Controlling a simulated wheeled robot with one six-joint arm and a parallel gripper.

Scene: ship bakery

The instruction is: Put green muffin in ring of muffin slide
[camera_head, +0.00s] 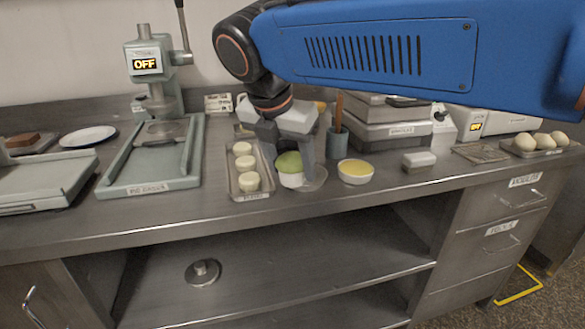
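The green muffin (290,167) has a green domed top and a white cup. It is on the counter, to the right of a narrow tray of pale rounds. My gripper (287,143) points down at the muffin from behind and above, its pale grey fingers spread to either side of the top. I cannot tell whether they touch it. The muffin slide and its ring are not clearly identifiable. A pale green frame (180,165) with a lever press behind it stands at left, its label too small to read surely. A pale green slab (45,188) lies at the far left edge.
The narrow tray (236,181) stands close left of the muffin. A clear dish (316,180), a bowl of yellow filling (355,173) and a utensil cup (337,143) are close on the right. Stacked grey boxes (385,137) stand behind. The front counter strip is clear.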

